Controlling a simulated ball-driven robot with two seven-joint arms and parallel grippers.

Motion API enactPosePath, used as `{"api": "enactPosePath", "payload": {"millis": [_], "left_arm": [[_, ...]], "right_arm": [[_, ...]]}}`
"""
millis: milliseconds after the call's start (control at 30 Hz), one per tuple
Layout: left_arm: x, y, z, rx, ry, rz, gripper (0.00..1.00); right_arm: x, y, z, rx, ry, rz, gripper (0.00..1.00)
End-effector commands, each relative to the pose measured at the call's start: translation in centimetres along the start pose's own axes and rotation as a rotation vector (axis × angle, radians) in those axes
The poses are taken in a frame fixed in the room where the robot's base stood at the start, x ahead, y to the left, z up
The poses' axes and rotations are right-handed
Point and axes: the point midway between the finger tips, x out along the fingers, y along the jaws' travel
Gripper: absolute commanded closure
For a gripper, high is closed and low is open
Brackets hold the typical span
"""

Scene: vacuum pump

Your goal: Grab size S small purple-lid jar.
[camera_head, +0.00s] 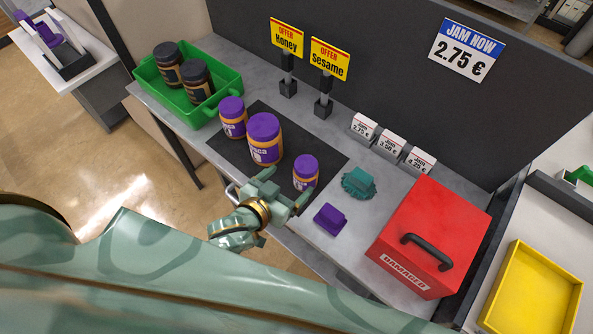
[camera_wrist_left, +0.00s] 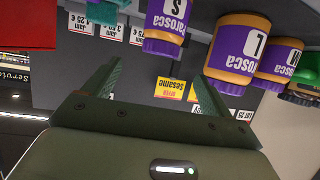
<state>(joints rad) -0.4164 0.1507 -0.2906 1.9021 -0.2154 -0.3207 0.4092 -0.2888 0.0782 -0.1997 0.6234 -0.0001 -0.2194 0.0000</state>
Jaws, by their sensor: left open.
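The small purple-lid jar (camera_head: 305,171) stands upright at the right front of the dark mat (camera_head: 225,148). It also shows, marked S, at the top of the left wrist view (camera_wrist_left: 166,24). My left gripper (camera_head: 286,187) is open and empty at the table's front edge, just in front of this jar. In the left wrist view its fingers (camera_wrist_left: 158,75) are spread, with the jar beyond the tips. A large purple-lid jar (camera_head: 265,138) marked L (camera_wrist_left: 240,48) and a medium-looking one (camera_head: 232,117) stand to its left. My right gripper is not in view.
A purple block (camera_head: 330,219) and a teal item (camera_head: 359,183) lie right of the mat. A red "damaged" box (camera_head: 430,230) is farther right. A green crate (camera_head: 222,80) with dark jars is at left. Sign stands (camera_head: 323,108) and price cards (camera_head: 391,144) line the back.

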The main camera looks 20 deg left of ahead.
Motion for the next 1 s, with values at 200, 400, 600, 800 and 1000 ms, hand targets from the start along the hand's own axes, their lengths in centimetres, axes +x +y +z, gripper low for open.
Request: {"api": "enactPosePath", "payload": {"millis": [200, 400, 600, 800, 1000], "left_arm": [[5.0, 0.0, 0.1, 0.000, 0.001, 0.000, 0.16], [6.8, 0.0, 0.1, -0.001, 0.000, 0.001, 0.16], [9.9, -0.1, 0.4, 0.001, -0.001, 0.000, 0.16], [11.8, -0.2, 0.3, 0.000, -0.002, 0.000, 0.16], [11.8, -0.2, 0.2, -0.001, -0.001, 0.000, 0.16]], "right_arm": [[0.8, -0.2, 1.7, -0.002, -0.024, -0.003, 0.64], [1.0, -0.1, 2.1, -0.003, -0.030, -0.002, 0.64], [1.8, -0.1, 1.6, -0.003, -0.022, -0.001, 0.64], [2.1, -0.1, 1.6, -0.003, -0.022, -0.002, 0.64], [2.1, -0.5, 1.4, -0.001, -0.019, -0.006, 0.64]]}}
